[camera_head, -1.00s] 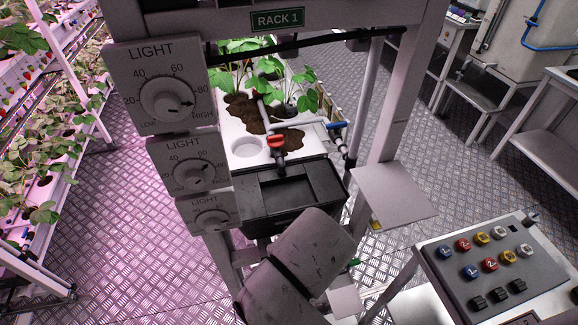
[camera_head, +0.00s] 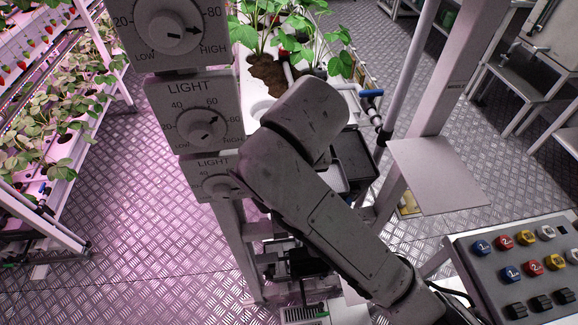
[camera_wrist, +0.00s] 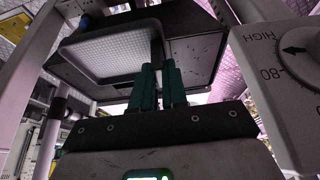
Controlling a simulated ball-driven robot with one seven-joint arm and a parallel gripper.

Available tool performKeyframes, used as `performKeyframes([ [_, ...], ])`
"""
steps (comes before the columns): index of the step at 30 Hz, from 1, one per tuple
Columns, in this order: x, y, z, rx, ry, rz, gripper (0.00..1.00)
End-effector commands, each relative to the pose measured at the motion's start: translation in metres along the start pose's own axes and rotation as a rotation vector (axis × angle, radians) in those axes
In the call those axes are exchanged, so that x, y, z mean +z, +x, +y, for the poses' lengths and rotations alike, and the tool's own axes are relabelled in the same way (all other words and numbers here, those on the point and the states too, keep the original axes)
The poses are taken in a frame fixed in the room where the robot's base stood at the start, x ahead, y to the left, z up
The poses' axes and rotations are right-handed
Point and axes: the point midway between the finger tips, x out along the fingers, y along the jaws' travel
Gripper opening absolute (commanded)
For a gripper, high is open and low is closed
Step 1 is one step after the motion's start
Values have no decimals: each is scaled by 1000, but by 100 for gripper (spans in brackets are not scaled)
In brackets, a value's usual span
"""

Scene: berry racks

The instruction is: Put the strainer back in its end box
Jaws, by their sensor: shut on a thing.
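My gripper (camera_wrist: 158,88) shows in the wrist view with its green fingers close together, shut on the dark edge or tab of the strainer. The strainer's pale mesh (camera_wrist: 108,58) sits in a dark frame above and left of the fingers. In the head view a strip of mesh (camera_head: 332,178) shows beside my arm, at the black end box (camera_head: 357,157) of the rack. My arm covers much of the box and hides the gripper there. I cannot tell whether the strainer is inside the box or above it.
Light dial panels (camera_head: 206,119) stand close left of my arm. A rack post (camera_head: 435,90) and a flat metal plate (camera_head: 437,175) are on the right. A button panel (camera_head: 520,265) is at lower right. Strawberry plants (camera_head: 290,30) grow behind the box.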

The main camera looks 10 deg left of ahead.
Motion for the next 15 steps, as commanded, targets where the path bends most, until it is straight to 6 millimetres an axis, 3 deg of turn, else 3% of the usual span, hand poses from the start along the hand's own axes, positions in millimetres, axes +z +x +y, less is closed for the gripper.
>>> performKeyframes([
  [3,-15,14,0,3,0,4,0],
  [9,-40,19,1,3,0,2,0],
  [15,-51,21,0,0,0,1,0],
])
